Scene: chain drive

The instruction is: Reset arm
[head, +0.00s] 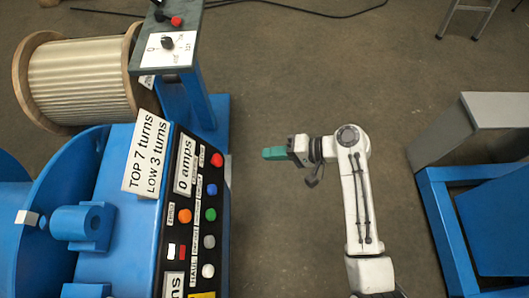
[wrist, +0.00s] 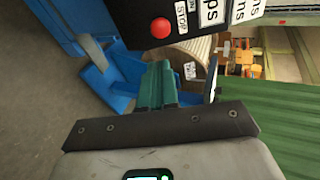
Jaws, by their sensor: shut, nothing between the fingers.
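My gripper (head: 271,153) is at the end of my white arm in the head view, with green fingers pointing left toward the blue machine. It hangs over bare floor, apart from the control panel. In the wrist view my gripper (wrist: 158,68) shows its green fingers together with nothing between them. The black control panel (head: 197,215) has several coloured buttons and a "0 amps" label. Its red button (wrist: 160,28) shows above the fingertips in the wrist view.
A blue machine (head: 130,250) fills the left, with a sign reading "TOP 7 turns, LOW 3 turns" (head: 145,158). A wooden reel (head: 80,82) and a switch post (head: 168,48) stand behind it. A blue and grey frame (head: 440,215) is at the right. Bare floor (head: 290,80) lies between.

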